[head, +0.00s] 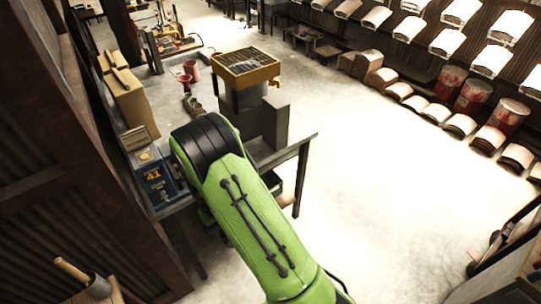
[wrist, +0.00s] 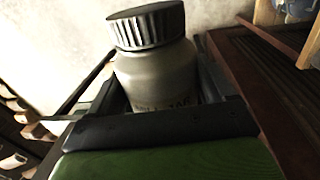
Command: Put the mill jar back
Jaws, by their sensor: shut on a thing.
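The mill jar (wrist: 158,70) is a grey metal jar with a ribbed dark lid, seen close up in the wrist view. My gripper (wrist: 155,100) is shut on the jar's body, with a dark finger on each side. The jar leans slightly in the picture. The lower part of the jar is hidden behind the gripper's dark palm. In the head view my green arm reaches over a dark table, and it hides the gripper and the jar.
A dark table (head: 303,146) stands under my arm. A blue box marked 41 (head: 154,181) sits at its left end. A grey pedestal with a yellow-edged grate top (head: 245,68) stands behind. Red drums (head: 474,95) line the right wall.

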